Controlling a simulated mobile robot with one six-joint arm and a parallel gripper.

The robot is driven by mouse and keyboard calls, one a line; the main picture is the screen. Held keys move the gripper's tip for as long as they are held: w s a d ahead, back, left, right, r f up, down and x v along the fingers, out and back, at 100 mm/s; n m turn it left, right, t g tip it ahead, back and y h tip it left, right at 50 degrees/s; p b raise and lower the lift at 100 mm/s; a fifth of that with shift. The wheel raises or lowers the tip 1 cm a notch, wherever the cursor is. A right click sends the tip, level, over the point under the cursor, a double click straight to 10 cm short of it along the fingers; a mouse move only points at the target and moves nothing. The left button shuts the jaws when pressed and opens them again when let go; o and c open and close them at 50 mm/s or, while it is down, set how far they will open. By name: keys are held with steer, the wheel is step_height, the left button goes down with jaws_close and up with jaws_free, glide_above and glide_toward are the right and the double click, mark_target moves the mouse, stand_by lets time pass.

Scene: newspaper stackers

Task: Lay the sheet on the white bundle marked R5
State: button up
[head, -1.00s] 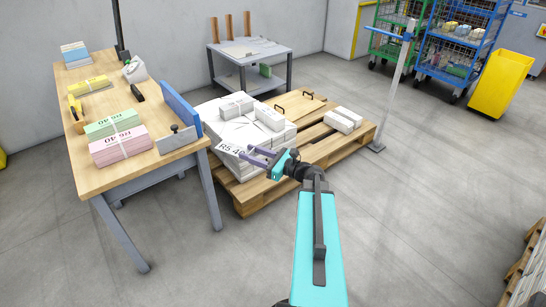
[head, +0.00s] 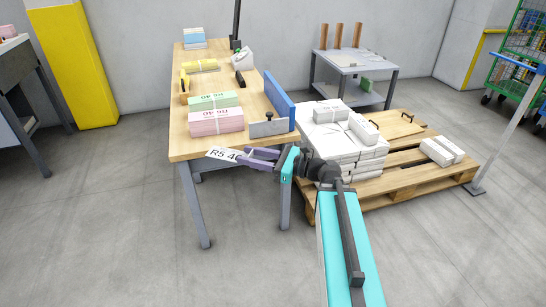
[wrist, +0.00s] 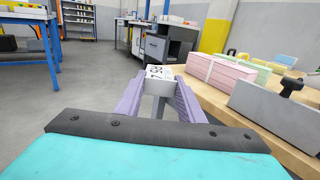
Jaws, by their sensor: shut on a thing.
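My gripper (head: 250,158) is shut on a small white sheet (head: 222,153) printed "R5 4…", held out past the front edge of the workbench. In the wrist view the sheet (wrist: 159,72) sits between the purple fingertips (wrist: 159,88). White bundles are stacked (head: 345,168) on the pallet right of the bench, with two smaller white bundles (head: 331,111) (head: 363,128) on top. Another white pair (head: 442,151) lies further right on the pallet. I can read no R5 mark on any white bundle. The sheet is apart from them all.
The wooden workbench (head: 222,78) holds a pink bundle (head: 216,122), a green bundle (head: 213,101), a yellow bundle (head: 200,66) and a blue upright plate (head: 279,100). A grey table (head: 352,62) stands behind the pallet (head: 400,183). The floor left of the bench is clear.

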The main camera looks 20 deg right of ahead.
steer(key=shift+n+g+y, duration=0.3)
steer(key=a+f+b, duration=0.2)
steer(key=a, duration=0.1)
steer(key=shift+s+f+b, duration=0.2)
steer(key=shift+f+b, duration=0.05)
steer(key=shift+b, duration=0.05)
